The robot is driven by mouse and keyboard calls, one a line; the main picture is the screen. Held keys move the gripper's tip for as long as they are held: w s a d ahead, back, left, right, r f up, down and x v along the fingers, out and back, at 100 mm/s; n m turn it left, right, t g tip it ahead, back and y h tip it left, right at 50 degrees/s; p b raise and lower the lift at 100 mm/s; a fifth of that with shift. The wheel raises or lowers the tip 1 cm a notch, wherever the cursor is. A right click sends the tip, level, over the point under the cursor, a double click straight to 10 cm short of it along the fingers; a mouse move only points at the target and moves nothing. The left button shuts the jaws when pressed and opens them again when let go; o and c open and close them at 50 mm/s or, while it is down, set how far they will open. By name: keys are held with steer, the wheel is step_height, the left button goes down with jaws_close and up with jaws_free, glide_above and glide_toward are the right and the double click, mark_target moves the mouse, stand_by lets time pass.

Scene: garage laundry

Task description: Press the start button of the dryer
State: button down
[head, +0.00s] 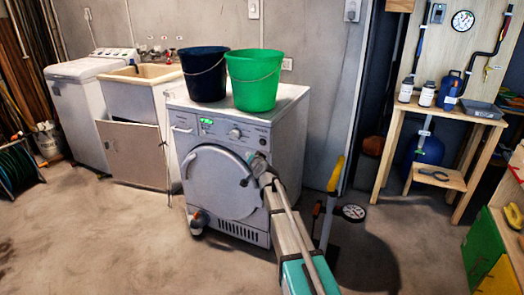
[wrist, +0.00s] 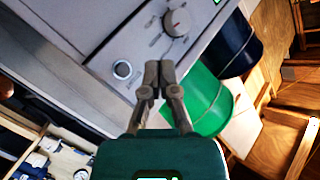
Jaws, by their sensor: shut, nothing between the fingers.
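The dryer (head: 222,180) is a white front-loader with a round door and a control panel along its top front. In the wrist view, a small round button with a pale ring (wrist: 122,69) sits on the panel, apart from the larger dial (wrist: 176,22). The dial also shows in the head view (head: 235,133). My gripper (wrist: 157,70) is shut and empty in front of the panel, its tips beside the button in the picture. I cannot tell whether they touch the panel.
A dark blue bucket (head: 204,75) and a green bucket (head: 255,80) stand on the dryer. A sink cabinet (head: 136,150) is to the left. A wooden bench (head: 440,115) with bottles stands at the right. The floor in front is mostly clear.

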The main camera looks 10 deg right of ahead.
steer(key=shift+w, duration=0.1)
steer(key=shift+w+d, duration=0.1)
steer(key=shift+d, duration=0.05)
stand_by(0.3)
steer(key=shift+w+d, duration=0.85)
steer(key=shift+w, duration=0.3)
steer(key=shift+w+d, duration=0.8)
steer(key=shift+w, duration=0.35)
steer(key=shift+w+d, duration=0.85)
steer(key=shift+w, duration=0.3)
steer(key=shift+w+d, duration=0.5)
steer(key=shift+w, duration=0.15)
stand_by(0.5)
steer(key=shift+s+a, duration=0.1)
steer(key=shift+s, duration=0.05)
steer(key=shift+s+a, duration=0.4)
steer(key=shift+s, duration=0.1)
steer(key=shift+s, duration=0.1)
stand_by(0.4)
steer(key=shift+s+a, duration=0.75)
steer(key=shift+s, duration=0.25)
steer(key=shift+s+a, duration=0.75)
steer(key=shift+s, duration=0.2)
